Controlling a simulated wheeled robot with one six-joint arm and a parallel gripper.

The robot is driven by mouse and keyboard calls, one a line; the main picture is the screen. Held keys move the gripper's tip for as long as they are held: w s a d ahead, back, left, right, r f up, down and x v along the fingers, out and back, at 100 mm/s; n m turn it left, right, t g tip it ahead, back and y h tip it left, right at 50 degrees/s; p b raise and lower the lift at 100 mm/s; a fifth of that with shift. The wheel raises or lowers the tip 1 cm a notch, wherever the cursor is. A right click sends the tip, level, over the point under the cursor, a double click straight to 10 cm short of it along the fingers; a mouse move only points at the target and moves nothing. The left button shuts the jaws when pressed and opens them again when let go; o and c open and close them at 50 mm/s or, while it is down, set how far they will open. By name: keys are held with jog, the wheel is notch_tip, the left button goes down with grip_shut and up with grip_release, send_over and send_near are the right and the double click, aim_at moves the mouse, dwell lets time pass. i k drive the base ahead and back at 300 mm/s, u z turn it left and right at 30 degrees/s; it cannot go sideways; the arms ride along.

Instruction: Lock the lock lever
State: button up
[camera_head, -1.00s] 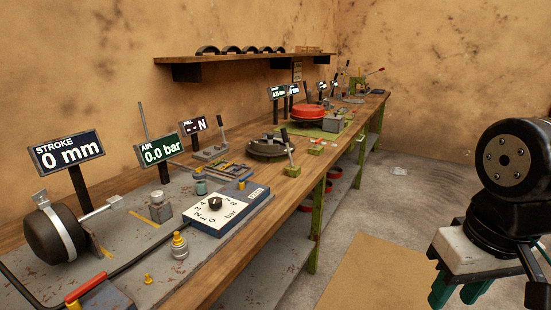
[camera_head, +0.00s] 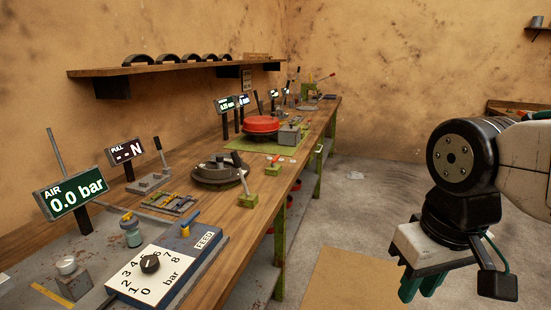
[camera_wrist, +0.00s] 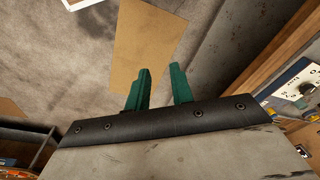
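Several levers stand on the long workbench (camera_head: 210,220), and I cannot tell which one is the lock lever. One dark-handled lever (camera_head: 241,172) stands tilted beside a round black disc unit (camera_head: 214,174). Another lever (camera_head: 160,154) rises from a grey base left of it, near the PULL display (camera_head: 125,152). More levers further back are small. My gripper (camera_head: 420,288) hangs right of the bench, well apart from it, over the floor. In the wrist view its two green fingers (camera_wrist: 160,88) are spread with nothing between them.
The AIR display (camera_head: 72,194) reads 0.0 bar. A bar dial box (camera_head: 165,268) with a FEED label is at the near bench end. A red round part (camera_head: 262,125) sits on a green mat further back. The floor (camera_head: 370,200) right of the bench is clear, with a tan mat (camera_head: 350,285).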

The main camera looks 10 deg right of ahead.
aim_at(277, 157)
jog(key=k, duration=0.65)
jog(key=z, duration=0.35)
jog(key=i, duration=1.65)
jog(key=u, duration=0.55)
